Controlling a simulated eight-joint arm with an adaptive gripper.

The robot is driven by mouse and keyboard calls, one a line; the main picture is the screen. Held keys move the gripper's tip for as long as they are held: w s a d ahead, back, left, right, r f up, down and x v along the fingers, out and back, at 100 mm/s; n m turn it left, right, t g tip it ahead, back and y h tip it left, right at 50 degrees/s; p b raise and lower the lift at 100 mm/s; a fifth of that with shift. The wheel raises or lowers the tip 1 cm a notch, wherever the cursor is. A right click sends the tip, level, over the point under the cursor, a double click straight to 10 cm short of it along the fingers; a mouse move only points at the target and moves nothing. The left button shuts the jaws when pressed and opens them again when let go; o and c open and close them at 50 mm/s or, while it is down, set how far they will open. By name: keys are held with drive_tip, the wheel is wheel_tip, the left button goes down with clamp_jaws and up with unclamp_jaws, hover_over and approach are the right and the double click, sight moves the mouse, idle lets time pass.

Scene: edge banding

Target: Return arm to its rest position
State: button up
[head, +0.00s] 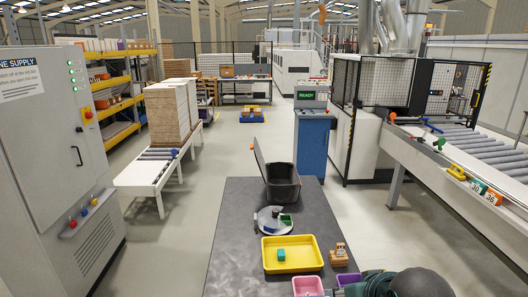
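Part of my arm, a dark rounded link with a dark green part beside it, shows at the bottom right of the head view, low over the table's near right corner. No gripper fingers can be made out. The dark grey table (228,240) lies in front of me. On it stand a yellow tray (312,265) with a small green block (281,255) inside and a black bin (284,188) with its lid raised. My arm appears apart from these, though it hides part of the table's near edge.
A round grey dish (263,222) with coloured pieces and a small wooden item (338,256) are on the table. A pink container (308,287) and a purple one (348,279) sit near my arm. A roller conveyor (455,160) runs along the right; a grey cabinet (40,150) stands left.

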drive_tip(key=shift+f+b, duration=1.85)
drive_tip(key=shift+f, duration=0.5)
